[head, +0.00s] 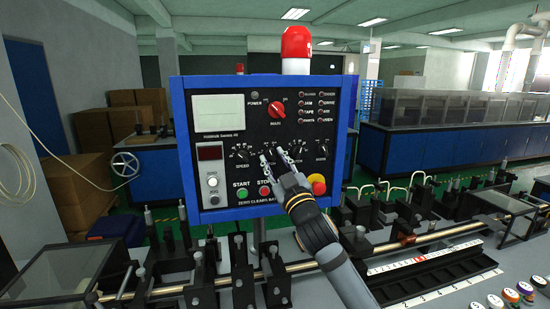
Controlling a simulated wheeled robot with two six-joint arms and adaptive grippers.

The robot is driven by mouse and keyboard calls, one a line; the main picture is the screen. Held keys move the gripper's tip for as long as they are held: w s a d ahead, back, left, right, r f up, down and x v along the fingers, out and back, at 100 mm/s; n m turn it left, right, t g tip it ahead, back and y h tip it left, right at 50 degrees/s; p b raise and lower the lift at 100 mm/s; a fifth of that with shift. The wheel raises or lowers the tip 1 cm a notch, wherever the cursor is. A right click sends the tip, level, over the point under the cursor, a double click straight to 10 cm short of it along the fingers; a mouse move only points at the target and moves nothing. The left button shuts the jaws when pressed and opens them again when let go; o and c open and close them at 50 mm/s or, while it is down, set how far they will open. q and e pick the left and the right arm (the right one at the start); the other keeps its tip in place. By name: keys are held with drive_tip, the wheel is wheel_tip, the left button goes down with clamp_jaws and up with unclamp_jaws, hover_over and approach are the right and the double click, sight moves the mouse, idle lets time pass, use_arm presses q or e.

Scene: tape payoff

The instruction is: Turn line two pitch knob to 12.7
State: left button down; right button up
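A blue-framed black control panel (266,205) stands in front of me, with a row of black pointer knobs across its middle. The left knob (241,154) is labelled SPEED and the right knob (322,150) seems to read MODE. Another knob (295,153) shows just right of my gripper. My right gripper (271,155) is in front of the knob row, right of SPEED, with its two fingers apart. My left gripper is out of view.
Below the knobs are a green START button (242,193), a red stop button (265,191) and a red-and-yellow emergency stop (317,184) close to my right wrist. A red MAIN switch (276,109) sits above. Metal rods and black fixtures fill the bench below.

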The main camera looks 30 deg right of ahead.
clamp_jaws()
drive_tip(key=n+y+p, duration=0.2)
drive_tip(key=n, duration=0.1)
drive_tip(key=shift+d+r+p, duration=0.1)
drive_tip(key=shift+r+p, duration=0.15)
drive_tip(key=shift+p, duration=0.15)
drive_tip(key=n+y+p, duration=0.1)
drive_tip(key=n+p, duration=0.1)
drive_tip(key=n, duration=0.1)
drive_tip(key=n+g+y+p, duration=0.1)
drive_tip(key=n+p, duration=0.2)
drive_tip(key=shift+s+d+r+g, duration=0.1)
drive_tip(key=shift+r+g, duration=0.1)
drive_tip(key=shift+g, duration=0.1)
drive_tip(key=shift+f+n+g+p, duration=0.15)
drive_tip(key=shift+n+g+p, duration=0.35)
drive_tip(key=shift+n+p, duration=0.85)
